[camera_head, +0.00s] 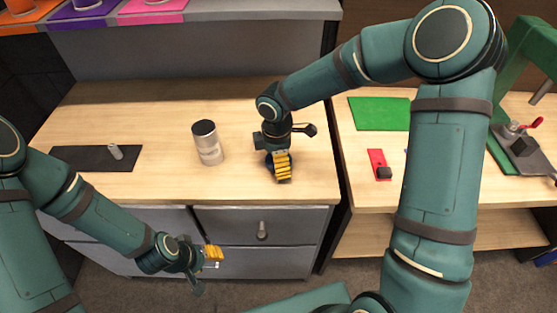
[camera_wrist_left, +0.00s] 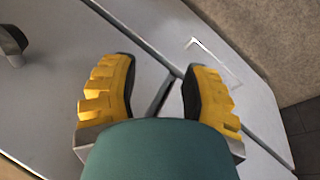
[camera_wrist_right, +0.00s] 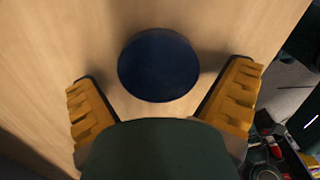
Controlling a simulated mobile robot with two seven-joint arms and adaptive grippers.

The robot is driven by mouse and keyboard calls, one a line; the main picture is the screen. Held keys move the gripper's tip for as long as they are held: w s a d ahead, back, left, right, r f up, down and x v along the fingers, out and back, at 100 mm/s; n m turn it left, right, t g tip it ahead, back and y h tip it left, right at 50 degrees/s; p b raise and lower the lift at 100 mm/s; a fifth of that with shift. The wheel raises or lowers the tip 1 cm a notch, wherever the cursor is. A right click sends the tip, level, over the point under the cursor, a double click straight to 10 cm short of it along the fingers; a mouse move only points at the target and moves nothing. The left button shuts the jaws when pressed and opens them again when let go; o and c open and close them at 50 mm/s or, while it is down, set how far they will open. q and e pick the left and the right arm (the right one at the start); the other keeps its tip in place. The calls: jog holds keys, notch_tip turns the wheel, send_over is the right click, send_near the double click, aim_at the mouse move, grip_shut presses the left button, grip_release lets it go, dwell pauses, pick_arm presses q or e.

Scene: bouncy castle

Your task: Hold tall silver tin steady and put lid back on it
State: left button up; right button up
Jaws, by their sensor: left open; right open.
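The tall silver tin (camera_head: 209,150) stands upright on the wooden worktop, left of my right gripper. Its round top looks dark. A round dark blue lid (camera_wrist_right: 158,64) lies flat on the wood in the right wrist view, between and just beyond the open fingers. My right gripper (camera_head: 281,167) points down over the worktop and largely hides the lid in the head view. It is open and empty. My left gripper (camera_head: 212,254) is open and empty in front of the drawers, below the worktop edge and apart from the tin. The left wrist view shows only drawer fronts and floor between its fingers.
A black mat (camera_head: 85,158) with a small grey cylinder (camera_head: 115,152) lies at the worktop's left. On the right bench are a green mat (camera_head: 380,113), a red item (camera_head: 377,160) and a green machine. A grey shelf overhangs the back. Worktop around the tin is clear.

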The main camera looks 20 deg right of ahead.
jog(key=shift+c, duration=0.3)
jog(key=c, duration=0.7)
jog(key=shift+r, duration=0.1)
pick_arm(q)
jog(key=r+p, duration=0.2)
jog(key=shift+s+r+p, duration=0.25)
jog(key=shift+r+p, duration=0.05)
pick_arm(e)
notch_tip(320, 180, up, 10)
jog(key=shift+f, duration=0.1)
pick_arm(q)
jog(key=o, duration=0.8)
jog(key=shift+o, duration=0.5)
